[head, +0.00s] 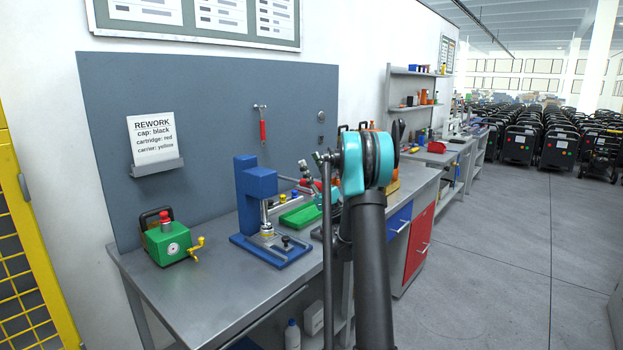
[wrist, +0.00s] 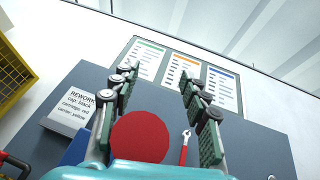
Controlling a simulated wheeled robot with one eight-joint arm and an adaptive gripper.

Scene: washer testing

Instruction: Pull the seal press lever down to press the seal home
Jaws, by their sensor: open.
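The blue seal press (head: 257,182) stands on the steel bench, with a vertical ram above a yellowish and grey part (head: 267,231) on its blue base. Its grey lever (head: 288,180) sticks out to the right towards my gripper. In the wrist view a large round red knob (wrist: 139,137), seemingly the lever's end, shows low between my fingers. My gripper (wrist: 158,75) is open, its two green-padded fingers spread with the knob near the palm. I cannot tell whether they touch it. In the head view my arm partly hides the gripper and lever end.
A green pump-like unit (head: 167,243) with a yellow handle stands left of the press. A red-handled wrench (head: 263,128) hangs on the grey back panel. A rework note (head: 154,138) is at left. The front bench surface is clear.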

